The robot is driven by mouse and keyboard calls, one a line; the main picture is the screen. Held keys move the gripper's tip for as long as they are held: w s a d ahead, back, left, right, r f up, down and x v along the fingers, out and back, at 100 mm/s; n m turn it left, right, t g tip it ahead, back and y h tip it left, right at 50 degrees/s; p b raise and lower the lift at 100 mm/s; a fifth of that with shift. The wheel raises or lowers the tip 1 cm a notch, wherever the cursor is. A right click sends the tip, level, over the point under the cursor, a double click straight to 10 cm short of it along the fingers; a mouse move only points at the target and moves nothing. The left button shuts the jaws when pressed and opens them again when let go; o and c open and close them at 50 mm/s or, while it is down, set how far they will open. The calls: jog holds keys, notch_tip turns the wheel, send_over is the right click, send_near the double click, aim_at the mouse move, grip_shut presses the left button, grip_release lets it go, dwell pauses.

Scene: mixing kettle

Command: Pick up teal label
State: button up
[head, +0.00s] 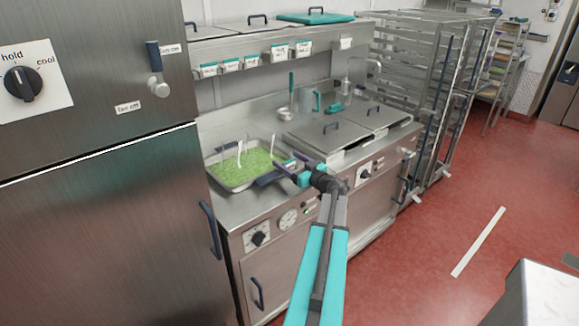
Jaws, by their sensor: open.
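My gripper (272,169) reaches in over the right edge of a metal tray (214,182), and its dark fingers are spread. A small white label with teal on it (290,164) shows just beside the fingers at the tray's right side. I cannot tell whether the fingers touch it. Several more white labels with teal holders hang along the shelf edge behind, including one at the left (209,70) and one in the middle (279,51). These are well away from my gripper. The fingers partly hide the tray's right edge.
The tray holds green food (245,165) with white utensils standing in it. Lidded kettles (335,130) are to the right. A tall steel cabinet (100,220) closes off the left. Red floor is open at right.

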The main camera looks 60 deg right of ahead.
jog(key=c, duration=1.1)
jog(key=shift+r, duration=0.1)
jog(key=shift+r, duration=0.7)
jog(key=shift+r+b, duration=0.45)
jog(key=shift+r, duration=0.45)
jog(key=s+a+r+b, duration=0.1)
jog(key=s+a+b, duration=0.1)
jog(key=s+a, duration=0.6)
jog(key=v, duration=0.5)
jog(key=shift+s+d+r, duration=0.3)
jog(key=shift+s, duration=0.05)
